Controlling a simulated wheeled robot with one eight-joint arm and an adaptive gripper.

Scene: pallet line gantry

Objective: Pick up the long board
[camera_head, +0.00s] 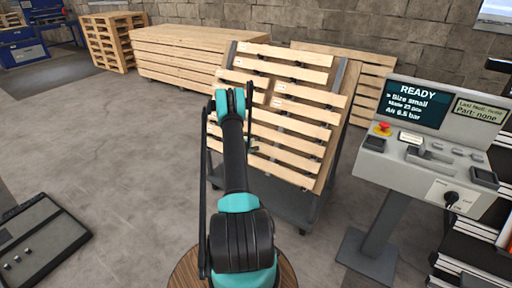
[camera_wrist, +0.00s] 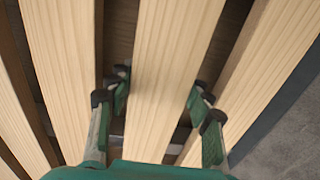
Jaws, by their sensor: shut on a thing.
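In the wrist view, a long pale wooden board (camera_wrist: 172,50) runs up the middle of the picture. My gripper (camera_wrist: 160,92) has one finger on each side of this board and is shut on it across its width. The board's ends are out of this view. In the head view, my arm reaches to a tilted rack of pale boards (camera_head: 286,53), and my gripper is mostly hidden beside the arm at the rack's left part. Which row the held board belongs to is hard to tell there.
Other boards (camera_wrist: 62,60) lie parallel on both sides with dark gaps between. A control console (camera_head: 432,150) reading READY stands right of the rack. Stacked lumber (camera_head: 185,60) and pallets (camera_head: 108,40) stand behind. A grey floor unit (camera_head: 45,240) lies left; the floor between is clear.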

